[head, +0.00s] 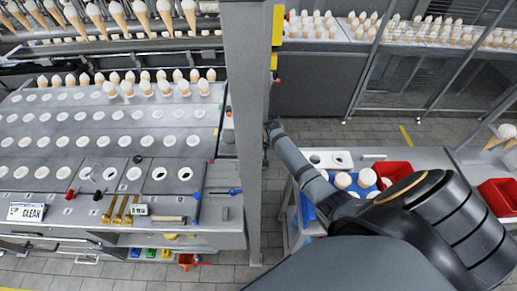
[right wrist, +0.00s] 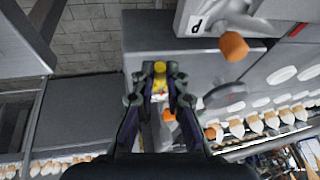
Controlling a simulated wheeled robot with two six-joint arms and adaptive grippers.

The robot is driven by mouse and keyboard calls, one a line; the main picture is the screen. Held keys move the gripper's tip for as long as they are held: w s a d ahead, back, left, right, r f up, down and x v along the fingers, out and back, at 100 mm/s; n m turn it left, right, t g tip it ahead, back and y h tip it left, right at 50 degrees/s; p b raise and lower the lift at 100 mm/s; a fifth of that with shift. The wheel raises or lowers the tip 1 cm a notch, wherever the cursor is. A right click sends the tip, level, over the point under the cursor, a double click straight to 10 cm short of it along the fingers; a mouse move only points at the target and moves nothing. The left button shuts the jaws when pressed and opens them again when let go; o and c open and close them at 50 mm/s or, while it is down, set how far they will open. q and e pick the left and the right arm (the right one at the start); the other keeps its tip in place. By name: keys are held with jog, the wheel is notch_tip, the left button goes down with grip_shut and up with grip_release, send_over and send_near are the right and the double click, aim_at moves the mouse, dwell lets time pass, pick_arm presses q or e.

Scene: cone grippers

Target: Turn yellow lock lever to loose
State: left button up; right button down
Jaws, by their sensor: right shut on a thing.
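The yellow lock lever (right wrist: 159,68) shows in the right wrist view between my right gripper's fingertips. My right gripper (right wrist: 160,82) is shut on it, with one dark finger on each side. In the head view my right arm reaches in from the lower right to the grey upright post. The gripper there is mostly hidden by the post, and I cannot make out the lever in that view. How far the lever is turned is not clear. My left gripper is not in view.
Orange knobs (right wrist: 233,46) stick out close to the gripper, one near a plate marked with a letter. The grey post (head: 245,130) stands beside my right arm. A panel of cone holes (head: 110,140) lies left, and red bins (head: 393,172) stand right.

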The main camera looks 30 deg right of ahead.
jog(key=shift+w+r, duration=0.1)
jog(key=shift+w, duration=0.05)
dwell(0.3)
jog(key=c, duration=1.4)
grip_release()
jog(key=shift+o, duration=0.2)
jog(key=v, duration=1.2)
